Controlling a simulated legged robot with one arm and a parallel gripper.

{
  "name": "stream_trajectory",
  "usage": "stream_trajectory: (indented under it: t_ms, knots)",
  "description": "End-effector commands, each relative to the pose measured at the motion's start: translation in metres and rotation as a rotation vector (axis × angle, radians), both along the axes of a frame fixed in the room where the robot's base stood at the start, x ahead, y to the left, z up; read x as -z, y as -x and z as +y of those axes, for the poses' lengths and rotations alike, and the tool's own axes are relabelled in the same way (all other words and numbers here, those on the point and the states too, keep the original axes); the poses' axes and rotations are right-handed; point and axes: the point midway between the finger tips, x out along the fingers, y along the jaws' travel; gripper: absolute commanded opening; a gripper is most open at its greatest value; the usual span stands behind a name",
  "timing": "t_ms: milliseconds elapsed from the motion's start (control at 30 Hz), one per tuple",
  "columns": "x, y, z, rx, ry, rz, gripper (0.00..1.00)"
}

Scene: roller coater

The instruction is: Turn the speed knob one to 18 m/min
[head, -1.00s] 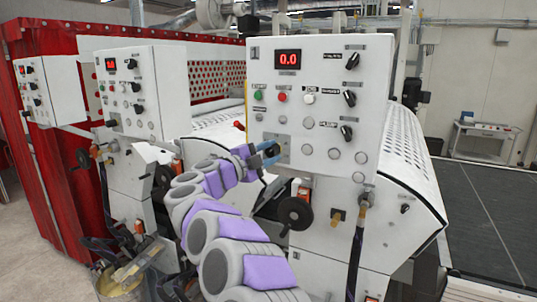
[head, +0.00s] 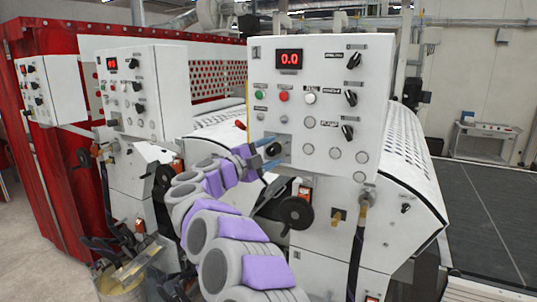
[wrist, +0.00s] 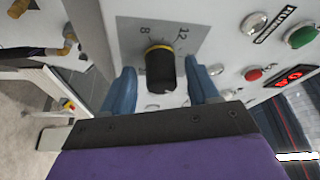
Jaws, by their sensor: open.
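The speed knob (wrist: 160,70) is black with a yellow edge, on a grey dial plate (wrist: 185,32) marked 8 and 12; other marks are hidden or unclear. In the head view the knob (head: 274,149) sits low on the left of the nearest white control panel (head: 330,75). My gripper (wrist: 161,84) is open, its two blue fingers on either side of the knob with visible gaps. In the head view my gripper (head: 268,156) reaches the panel from the lower left. The red display (head: 289,59) reads 0.0.
Green (head: 259,96) and red (head: 284,97) buttons and several black switches sit above and right of the knob. A black handwheel (head: 296,213) is just below the panel. Two similar panels stand to the left, and a dark conveyor (head: 480,215) lies right.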

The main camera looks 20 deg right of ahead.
Motion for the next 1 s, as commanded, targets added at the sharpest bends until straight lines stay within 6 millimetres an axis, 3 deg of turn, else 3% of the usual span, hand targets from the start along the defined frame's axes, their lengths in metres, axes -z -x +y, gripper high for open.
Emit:
stream_trajectory:
  t_ms: [267, 800, 1000]
  knots:
    - [0.003, 0.006, 0.022, -0.001, 0.001, 0.0, 0.6]
    - [0.019, 0.036, 0.134, -0.004, 0.001, 0.001, 0.6]
    - [0.022, 0.044, 0.158, 0.0, 0.001, 0.001, 0.6]
